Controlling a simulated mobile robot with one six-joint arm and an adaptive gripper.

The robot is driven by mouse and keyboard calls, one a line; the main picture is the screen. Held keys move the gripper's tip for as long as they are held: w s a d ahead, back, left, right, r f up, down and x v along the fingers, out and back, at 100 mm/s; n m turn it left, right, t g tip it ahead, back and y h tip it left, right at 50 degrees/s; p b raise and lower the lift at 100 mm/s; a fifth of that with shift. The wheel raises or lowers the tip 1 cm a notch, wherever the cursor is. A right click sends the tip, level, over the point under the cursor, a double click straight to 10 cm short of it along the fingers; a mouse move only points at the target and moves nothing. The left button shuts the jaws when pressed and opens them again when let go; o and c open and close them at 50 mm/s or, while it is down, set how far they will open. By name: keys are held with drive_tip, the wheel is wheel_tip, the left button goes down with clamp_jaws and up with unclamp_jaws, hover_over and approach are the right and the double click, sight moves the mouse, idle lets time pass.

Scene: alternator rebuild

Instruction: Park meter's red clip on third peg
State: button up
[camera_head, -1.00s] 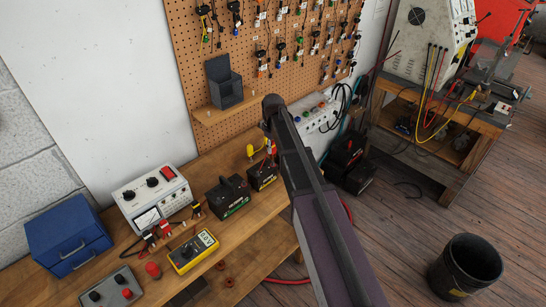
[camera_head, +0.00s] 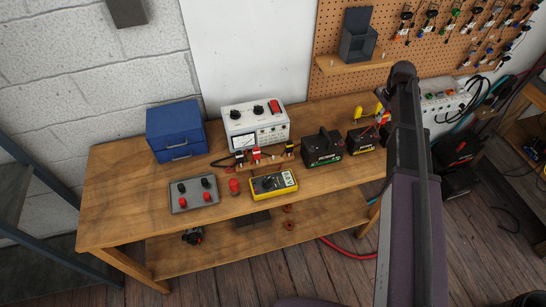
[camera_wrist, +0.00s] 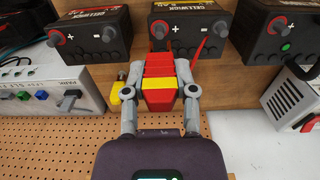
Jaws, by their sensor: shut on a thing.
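My gripper (camera_wrist: 158,95) is shut on a red clip (camera_wrist: 160,66) with a yellow band, seen in the wrist view. It holds the clip in front of the batteries, above the bench. In the head view my arm hides most of the gripper; a bit of red and yellow shows beside the arm. The yellow meter (camera_head: 273,183) lies on the bench in front of the white power supply (camera_head: 256,125). Red and black clips (camera_head: 256,154) sit in a row between them. I cannot make out single pegs there.
The bench (camera_head: 115,205) also holds a blue drawer box (camera_head: 175,130), a grey box with terminals (camera_head: 194,195), a red cylinder (camera_head: 234,186) and black batteries (camera_head: 322,147). A pegboard (camera_head: 335,35) with hanging leads and a shelf stands behind. The bench's left end is clear.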

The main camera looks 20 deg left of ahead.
drive_tip(key=shift+r+p, duration=2.9)
drive_tip(key=shift+r, duration=0.05)
hover_over(265, 161)
drive_tip(key=w+d, duration=0.2)
drive_tip(key=d, duration=0.1)
drive_tip(key=f+b, duration=1.4)
drive_tip(key=shift+s+a+f, duration=0.1)
drive_tip(key=shift+s+a, duration=0.05)
drive_tip(key=shift+s, duration=0.05)
drive_tip(key=shift+f, duration=0.1)
drive_tip(key=shift+f+b, duration=1.1)
drive_tip(key=shift+b, duration=0.25)
drive_tip(key=o, duration=0.9)
